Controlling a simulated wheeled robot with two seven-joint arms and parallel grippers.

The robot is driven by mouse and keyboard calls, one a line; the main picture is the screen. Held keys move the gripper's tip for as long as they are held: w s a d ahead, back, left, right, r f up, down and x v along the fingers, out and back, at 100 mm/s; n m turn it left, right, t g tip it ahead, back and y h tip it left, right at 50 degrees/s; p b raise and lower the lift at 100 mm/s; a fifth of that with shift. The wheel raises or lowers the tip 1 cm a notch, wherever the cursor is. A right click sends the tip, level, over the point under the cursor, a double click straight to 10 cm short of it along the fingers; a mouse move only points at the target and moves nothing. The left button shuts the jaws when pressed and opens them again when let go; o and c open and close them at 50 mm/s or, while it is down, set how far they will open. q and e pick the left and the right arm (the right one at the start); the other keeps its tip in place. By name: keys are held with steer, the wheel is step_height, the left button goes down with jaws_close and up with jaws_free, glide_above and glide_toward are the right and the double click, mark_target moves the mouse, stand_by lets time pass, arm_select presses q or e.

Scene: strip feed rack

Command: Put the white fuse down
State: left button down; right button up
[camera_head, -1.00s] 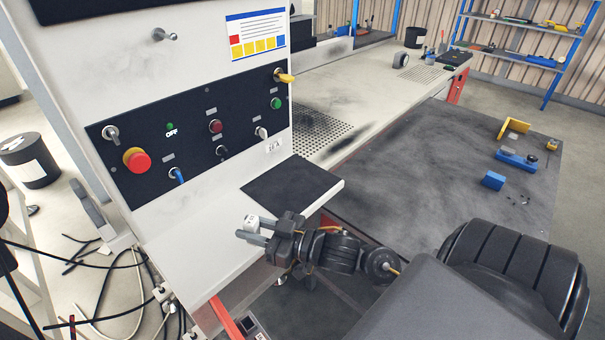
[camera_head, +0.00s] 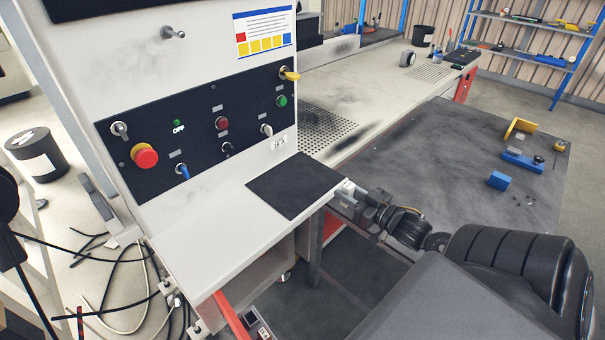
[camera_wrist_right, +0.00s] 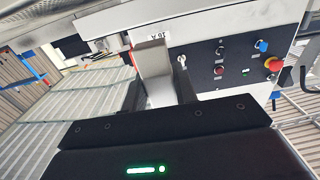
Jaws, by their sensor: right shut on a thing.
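The white fuse (camera_head: 347,185) is a small white block held at the tip of my right gripper (camera_head: 346,192). The right gripper is shut on it, just off the right corner of the white ledge and its black mat (camera_head: 293,184). In the right wrist view the fuse (camera_wrist_right: 158,92) stands between the two dark fingers, seen as a pale upright block. I cannot tell from these views whether the fuse touches the ledge. My left gripper is not in view.
A panel (camera_head: 205,160) with a red emergency button (camera_head: 145,156), switches and a blue plug rises behind the ledge. The black mat is bare. A dark table (camera_head: 440,180) at right holds blue and yellow parts. Cables lie on the floor at left.

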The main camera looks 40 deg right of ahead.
steer(key=w, duration=0.4)
steer(key=w+p, duration=0.1)
steer(key=w, duration=0.3)
steer(key=w+a, duration=0.1)
steer(key=w, duration=0.4)
steer(key=shift+p, duration=0.35)
steer(key=w, duration=0.4)
steer(key=shift+w+a+r+p, duration=0.1)
steer(key=shift+w+a+p, duration=0.15)
steer(key=shift+p, duration=0.45)
steer(key=shift+s+f, duration=0.2)
steer(key=shift+f, duration=0.25)
steer(key=o, duration=1)
steer(key=shift+c, duration=0.2)
steer(key=shift+r, duration=0.1)
